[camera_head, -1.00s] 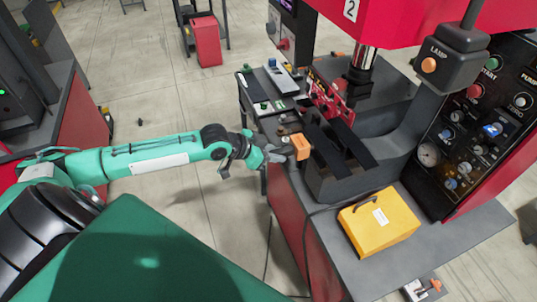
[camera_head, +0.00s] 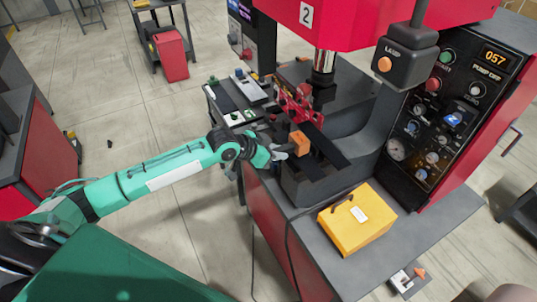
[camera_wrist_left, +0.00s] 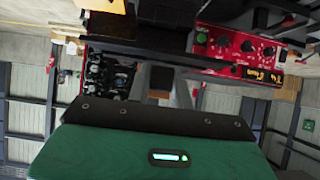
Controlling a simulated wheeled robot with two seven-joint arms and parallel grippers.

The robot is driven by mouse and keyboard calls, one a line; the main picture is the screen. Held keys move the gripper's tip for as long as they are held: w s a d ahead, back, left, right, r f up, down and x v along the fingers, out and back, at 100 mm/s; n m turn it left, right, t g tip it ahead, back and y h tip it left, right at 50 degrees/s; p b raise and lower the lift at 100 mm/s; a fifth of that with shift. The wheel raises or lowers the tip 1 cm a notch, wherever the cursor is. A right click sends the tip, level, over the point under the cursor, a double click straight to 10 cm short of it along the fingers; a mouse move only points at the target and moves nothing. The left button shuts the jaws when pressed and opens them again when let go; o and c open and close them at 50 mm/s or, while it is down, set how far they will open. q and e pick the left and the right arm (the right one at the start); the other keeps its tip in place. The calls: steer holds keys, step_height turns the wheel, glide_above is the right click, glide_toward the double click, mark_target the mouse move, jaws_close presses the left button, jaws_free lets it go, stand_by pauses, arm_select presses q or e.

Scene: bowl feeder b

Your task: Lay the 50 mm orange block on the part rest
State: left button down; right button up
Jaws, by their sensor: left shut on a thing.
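The orange block (camera_head: 299,143) is in the jaws of my left gripper (camera_head: 290,150), which is shut on it. In the head view the block overlaps the left side of a dark grey open-topped trough (camera_head: 302,190) with black rails, under the red press head. I cannot tell whether it touches anything below. I cannot tell which surface is the part rest. My right gripper is not in view.
A yellow case (camera_head: 357,220) stands on the bench right of the trough. A red fixture (camera_head: 296,104) and the press column (camera_head: 323,68) stand behind the block. A lamp box (camera_head: 405,62) hangs at the right. A side table (camera_head: 228,105) holds small items.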

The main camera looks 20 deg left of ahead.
mark_target(290, 145)
arm_select(q)
steer(key=shift+w+d+r, duration=0.1)
steer(key=shift+w+d, duration=0.7)
steer(key=shift+w, duration=0.25)
steer(key=shift+w+d, duration=0.75)
steer(key=shift+w, duration=0.25)
steer(key=shift+f+b, duration=0.6)
steer(key=shift+f, duration=0.35)
